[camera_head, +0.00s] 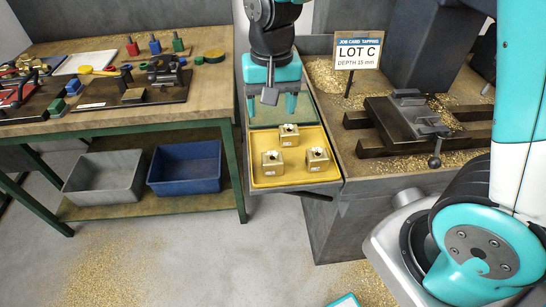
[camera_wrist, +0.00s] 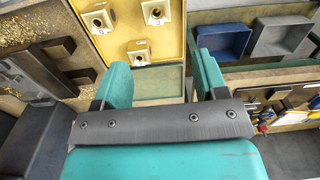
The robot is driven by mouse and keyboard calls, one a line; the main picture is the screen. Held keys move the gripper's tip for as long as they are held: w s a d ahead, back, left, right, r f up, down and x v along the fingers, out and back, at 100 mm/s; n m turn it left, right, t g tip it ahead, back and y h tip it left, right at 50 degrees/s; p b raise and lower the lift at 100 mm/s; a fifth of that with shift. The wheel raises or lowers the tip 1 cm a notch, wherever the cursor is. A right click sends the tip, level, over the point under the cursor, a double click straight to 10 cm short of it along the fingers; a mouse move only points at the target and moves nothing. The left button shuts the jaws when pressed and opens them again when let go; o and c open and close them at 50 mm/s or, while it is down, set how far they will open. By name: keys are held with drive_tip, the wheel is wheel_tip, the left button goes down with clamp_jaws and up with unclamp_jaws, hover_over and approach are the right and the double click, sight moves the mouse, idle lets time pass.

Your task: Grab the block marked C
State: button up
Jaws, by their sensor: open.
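Three brass blocks with holes in their tops sit in a yellow tray (camera_head: 262,181): a rear block (camera_head: 289,135), a front left block (camera_head: 272,162) and a right block (camera_head: 317,159). Small white labels show on their front faces, but the letters are too small to read, so I cannot tell which is C. The wrist view shows all three blocks, including the nearest one (camera_wrist: 138,50). My gripper (camera_head: 272,108) is open and empty, pointing down above and behind the tray. Its spread fingers also show in the wrist view (camera_wrist: 160,68), apart from the blocks.
A workbench (camera_head: 120,120) with tools is at left, with a grey bin (camera_head: 104,176) and a blue bin (camera_head: 185,167) below.

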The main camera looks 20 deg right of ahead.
sight(272, 157)
drive_tip(key=shift+m, duration=0.3)
drive_tip(key=f, duration=0.8)
drive_tip(key=f+p, duration=0.1)
drive_tip(key=f, duration=0.3)
drive_tip(key=shift+w+d, duration=0.15)
drive_tip(key=shift+w, duration=0.25)
drive_tip(key=shift+s+d+f+p, duration=0.1)
drive_tip(key=shift+f+p, duration=0.3)
drive_tip(key=shift+f, duration=1.1)
drive_tip(key=shift+s+f+p, duration=0.1)
drive_tip(key=shift+f+p, duration=0.25)
drive_tip(key=shift+f, duration=1.1)
drive_tip(key=shift+w, duration=0.1)
drive_tip(key=c, duration=1.1)
drive_tip(key=shift+r, duration=0.1)
